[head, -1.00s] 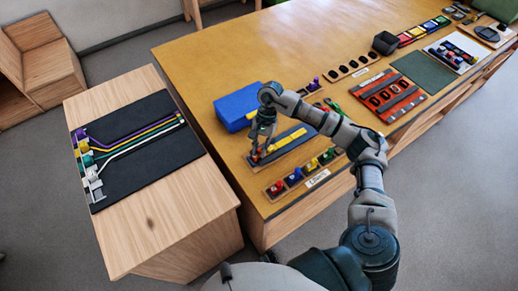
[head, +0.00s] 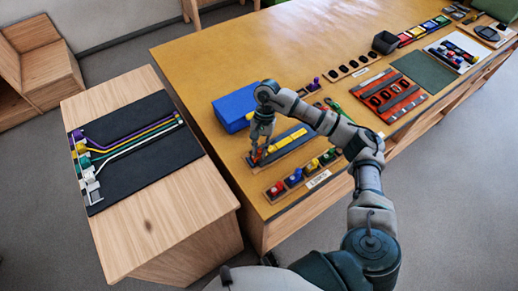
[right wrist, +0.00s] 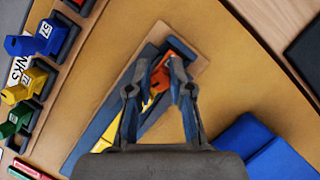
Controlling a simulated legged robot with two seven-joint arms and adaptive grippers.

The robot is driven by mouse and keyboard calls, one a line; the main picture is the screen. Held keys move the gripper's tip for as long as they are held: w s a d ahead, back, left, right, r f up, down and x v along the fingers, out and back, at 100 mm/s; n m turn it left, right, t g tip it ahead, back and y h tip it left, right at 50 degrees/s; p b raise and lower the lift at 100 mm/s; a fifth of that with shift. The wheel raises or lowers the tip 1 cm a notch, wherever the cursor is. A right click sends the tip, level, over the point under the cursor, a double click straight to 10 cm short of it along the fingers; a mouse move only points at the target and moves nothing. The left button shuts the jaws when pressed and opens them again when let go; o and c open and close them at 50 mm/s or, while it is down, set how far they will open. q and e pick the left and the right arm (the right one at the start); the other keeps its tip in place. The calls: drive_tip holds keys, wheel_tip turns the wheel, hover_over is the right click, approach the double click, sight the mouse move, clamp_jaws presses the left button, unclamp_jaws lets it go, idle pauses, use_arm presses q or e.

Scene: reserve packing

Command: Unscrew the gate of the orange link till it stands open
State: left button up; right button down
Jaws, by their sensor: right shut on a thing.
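The orange link (right wrist: 161,77) shows between the fingers of my right gripper (right wrist: 158,92) in the right wrist view. It sits at one end of a blue board (right wrist: 104,122) with a yellow piece (right wrist: 133,127) running along it. My right gripper is shut on the orange link. In the head view my right gripper (head: 257,157) points down at the near left end of the blue board (head: 283,147). The fingers hide part of the link, and I cannot tell how its gate stands. My left gripper is not in view.
A blue block (head: 234,107) lies behind the gripper. Red, blue, yellow and green pieces stand in a row in front, with the red one (head: 276,189) nearest. A wooden side table with a black board (head: 150,155) and coloured straps stands left, across a gap.

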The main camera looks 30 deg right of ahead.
drive_tip(key=shift+d+f, duration=0.1)
drive_tip(key=shift+f, duration=0.05)
drive_tip(key=shift+f+n+b, duration=0.1)
drive_tip(key=shift+n+b, duration=0.5)
drive_tip(key=shift+b, duration=0.2)
drive_tip(key=shift+n+g+h+b, duration=0.5)
drive_tip(key=shift+n+h+b, duration=0.2)
drive_tip(key=shift+n+b, duration=0.6)
drive_tip(key=shift+r+n, duration=0.2)
drive_tip(key=shift+n, duration=0.4)
drive_tip(key=shift+r+n+h+p, duration=0.15)
drive_tip(key=shift+n+h+p, duration=0.2)
drive_tip(key=shift+n, duration=0.25)
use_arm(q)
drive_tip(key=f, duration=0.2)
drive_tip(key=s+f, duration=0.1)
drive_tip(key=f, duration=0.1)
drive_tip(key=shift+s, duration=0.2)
use_arm(e)
drive_tip(key=shift+n+h, duration=0.25)
drive_tip(key=shift+n, duration=0.15)
